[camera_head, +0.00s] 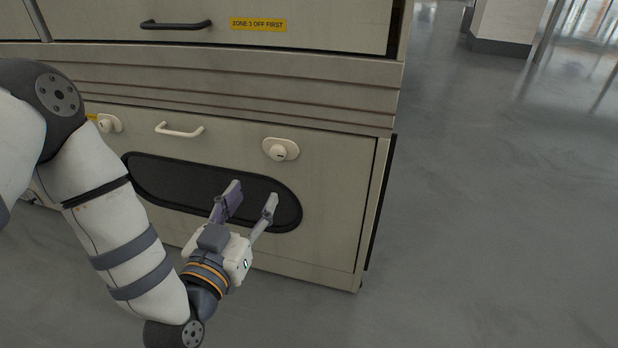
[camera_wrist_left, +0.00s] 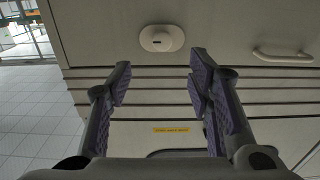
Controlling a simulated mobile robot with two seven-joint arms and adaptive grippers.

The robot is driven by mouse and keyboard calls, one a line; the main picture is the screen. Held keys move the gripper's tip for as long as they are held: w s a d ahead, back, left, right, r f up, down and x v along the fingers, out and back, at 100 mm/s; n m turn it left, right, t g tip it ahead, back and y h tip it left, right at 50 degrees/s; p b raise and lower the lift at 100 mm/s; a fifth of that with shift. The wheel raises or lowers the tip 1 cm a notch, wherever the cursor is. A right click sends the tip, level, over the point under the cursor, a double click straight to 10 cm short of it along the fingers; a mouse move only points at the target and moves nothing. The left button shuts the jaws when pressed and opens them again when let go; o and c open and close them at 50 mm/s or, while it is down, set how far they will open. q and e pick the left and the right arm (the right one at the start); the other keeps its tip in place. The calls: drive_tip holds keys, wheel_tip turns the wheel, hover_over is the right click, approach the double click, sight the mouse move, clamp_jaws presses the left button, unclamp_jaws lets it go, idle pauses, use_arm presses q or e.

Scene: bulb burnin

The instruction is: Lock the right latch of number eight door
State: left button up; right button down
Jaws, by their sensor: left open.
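The right latch (camera_head: 281,149), a cream oval plate with a round knob, sits on the lower cabinet door (camera_head: 330,190). It also shows in the left wrist view (camera_wrist_left: 161,38), upper middle, with a short dark slot lying level. The left latch (camera_head: 109,123) is partly near my arm. A cream handle (camera_head: 180,130) is between the latches and shows in the wrist view (camera_wrist_left: 283,55). My left gripper (camera_head: 253,192) is open and empty, below the right latch, in front of the dark window and apart from the latch. No door number is readable. My right gripper is not in view.
A dark oval window panel (camera_head: 165,182) is in the lower door. Above are a ribbed band (camera_head: 250,85) and an upper door with a black handle (camera_head: 176,24) and a yellow label (camera_head: 258,25). Open grey floor (camera_head: 490,200) lies right of the cabinet.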

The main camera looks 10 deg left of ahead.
sight(277, 156)
use_arm(q)
drive_tip(key=w+b, duration=0.4)
drive_tip(key=w, duration=0.6)
drive_tip(key=shift+w+f, duration=0.1)
drive_tip(key=shift+w, duration=0.85)
clamp_jaws()
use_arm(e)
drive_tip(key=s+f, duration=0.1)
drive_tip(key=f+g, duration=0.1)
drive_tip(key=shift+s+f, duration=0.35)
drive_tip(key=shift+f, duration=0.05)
